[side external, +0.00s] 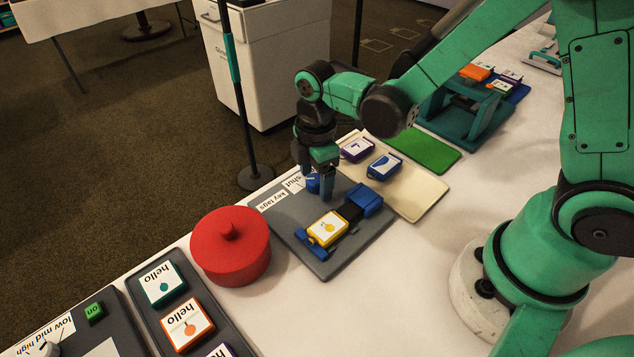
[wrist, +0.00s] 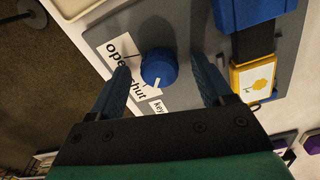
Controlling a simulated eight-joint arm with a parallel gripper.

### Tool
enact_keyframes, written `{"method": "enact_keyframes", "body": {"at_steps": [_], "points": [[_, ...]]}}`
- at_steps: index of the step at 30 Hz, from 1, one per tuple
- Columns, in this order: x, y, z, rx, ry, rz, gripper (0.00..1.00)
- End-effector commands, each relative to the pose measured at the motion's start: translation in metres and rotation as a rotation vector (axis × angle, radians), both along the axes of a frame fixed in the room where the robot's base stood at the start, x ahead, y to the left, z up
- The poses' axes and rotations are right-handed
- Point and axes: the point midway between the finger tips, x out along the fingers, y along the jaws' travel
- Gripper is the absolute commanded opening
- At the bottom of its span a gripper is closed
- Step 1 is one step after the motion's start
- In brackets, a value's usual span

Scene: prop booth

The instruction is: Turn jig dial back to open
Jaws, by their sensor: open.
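The blue jig dial (wrist: 158,66) sits on the grey jig board (wrist: 183,22) beside a white label reading "open" and "shut" (wrist: 124,72). Its white pointer mark faces the lower side, nearer the word "shut". My gripper (wrist: 160,63) is open, with one finger on either side of the dial and gaps visible. In the side view my gripper (side external: 319,188) points down over the board (side external: 285,222), partly hiding the dial (side external: 312,184). A yellow tag (side external: 327,229) lies between the jig's blue jaws (side external: 365,199).
A red lidded pot (side external: 230,247) stands close beside the board. A cream tray (side external: 420,192) with blue and purple tags lies on the other side, near a green mat (side external: 426,150). A dark tray of "hello" tags (side external: 170,314) is in front.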

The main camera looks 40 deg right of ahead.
Motion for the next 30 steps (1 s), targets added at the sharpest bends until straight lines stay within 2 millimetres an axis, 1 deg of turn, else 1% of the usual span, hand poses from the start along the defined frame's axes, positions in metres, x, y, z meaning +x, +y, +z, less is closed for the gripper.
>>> {"method": "enact_keyframes", "body": {"at_steps": [5, 6, 8, 9, 11, 12, 13, 14, 23, 30], "points": [[0.0, 0.0, -0.0001, 0.0, 0.0, 0.0, 0.73], [0.0, 0.0, 0.0, 0.0, 0.0, 0.0, 0.67], [0.0, 0.0, 0.0, 0.0, 0.0, 0.0, 0.5], [0.0, 0.0, 0.0, 0.0, 0.0, 0.0, 0.39], [0.0, 0.0, 0.0001, 0.0, 0.0, 0.0, 0.22], [0.0, 0.0, 0.0001, 0.0, 0.0, 0.0, 0.1], [0.0, 0.0, 0.0001, 0.0, 0.0, 0.0, 0.02], [0.0, 0.0, 0.0001, 0.0, 0.0, 0.0, 0.0], [-0.0001, 0.0001, 0.0002, 0.001, 0.001, -0.032, 0.0], [0.0001, 0.0002, 0.0003, 0.001, 0.001, -0.16, 0.0]]}}
